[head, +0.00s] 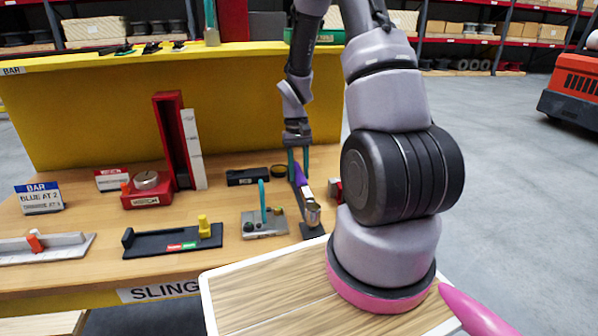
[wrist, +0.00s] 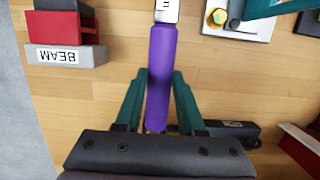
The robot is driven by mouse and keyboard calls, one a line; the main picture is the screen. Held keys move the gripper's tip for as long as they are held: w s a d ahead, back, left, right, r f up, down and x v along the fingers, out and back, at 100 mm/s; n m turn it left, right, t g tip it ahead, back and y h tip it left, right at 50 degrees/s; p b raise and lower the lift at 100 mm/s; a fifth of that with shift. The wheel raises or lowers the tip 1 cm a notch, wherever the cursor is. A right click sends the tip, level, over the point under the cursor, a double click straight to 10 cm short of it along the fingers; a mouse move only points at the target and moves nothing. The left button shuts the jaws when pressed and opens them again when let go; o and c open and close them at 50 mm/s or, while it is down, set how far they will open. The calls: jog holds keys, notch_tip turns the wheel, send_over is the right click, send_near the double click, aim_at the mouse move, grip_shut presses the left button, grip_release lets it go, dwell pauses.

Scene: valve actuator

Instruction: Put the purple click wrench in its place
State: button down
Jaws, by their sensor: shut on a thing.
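The purple click wrench (head: 301,176) has a purple handle and a silver metal head, which points toward the front of the bench in the head view. My gripper (head: 298,172) points down with its teal fingers closed on the handle. In the wrist view, my gripper (wrist: 161,82) has one finger on each side of the purple handle (wrist: 161,60). A white printed band shows at the top edge there. A small dark piece (head: 314,230) lies under or just in front of the metal head. I cannot tell whether the wrench touches the bench.
A grey plate with a teal upright tool (head: 262,215) stands left of the wrench. A black labelled holder (head: 248,176) lies behind it. A red block labelled BEAM (wrist: 66,40) is close by. A black fixture (head: 172,240) and red stand (head: 170,130) are further left. A yellow panel (head: 200,95) rises behind.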

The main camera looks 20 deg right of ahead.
jog(key=shift+w+x, duration=0.2)
jog(key=shift+x, duration=0.9)
jog(key=shift+c, duration=2.2)
grip_release()
jog(key=v, duration=1)
jog(key=shift+w+r, duration=0.1)
jog(key=shift+r, duration=0.3)
